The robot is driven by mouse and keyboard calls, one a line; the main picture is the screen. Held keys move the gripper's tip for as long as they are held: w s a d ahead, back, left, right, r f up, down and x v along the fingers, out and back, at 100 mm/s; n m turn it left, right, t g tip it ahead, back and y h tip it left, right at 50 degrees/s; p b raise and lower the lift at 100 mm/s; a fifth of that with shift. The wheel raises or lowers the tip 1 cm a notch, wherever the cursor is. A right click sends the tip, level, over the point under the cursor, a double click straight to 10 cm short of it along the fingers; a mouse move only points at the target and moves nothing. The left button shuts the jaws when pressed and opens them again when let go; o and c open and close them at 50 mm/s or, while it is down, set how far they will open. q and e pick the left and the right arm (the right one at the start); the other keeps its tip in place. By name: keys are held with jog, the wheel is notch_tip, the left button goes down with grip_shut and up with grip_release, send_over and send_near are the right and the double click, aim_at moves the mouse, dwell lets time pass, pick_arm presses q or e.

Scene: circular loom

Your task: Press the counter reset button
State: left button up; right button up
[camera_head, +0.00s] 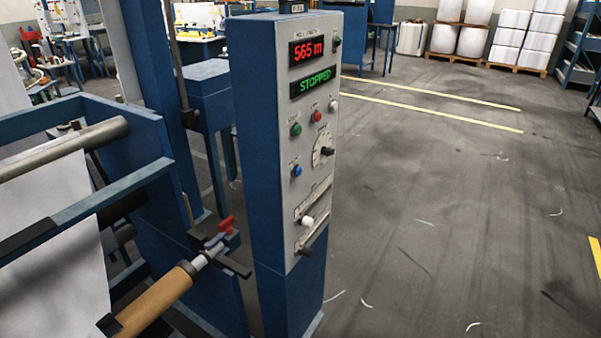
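A blue and grey control cabinet (262,200) stands in the middle of the view. Its length display (307,50) reads 565 m in red, and a green status display (313,82) reads STOPPED. Below them are a green button (296,129), a red button (317,116), a white button (333,106) and a blue button (297,170). The labels are too small to read, so I cannot tell which is the counter reset. Neither of my grippers is in view.
A dial with a dark knob (327,151) and a slot with a white knob (307,221) are on the same panel. The blue loom frame (120,183), with a brown roll (155,300) and red lever (226,224), is at left. Open grey floor (430,220) lies right.

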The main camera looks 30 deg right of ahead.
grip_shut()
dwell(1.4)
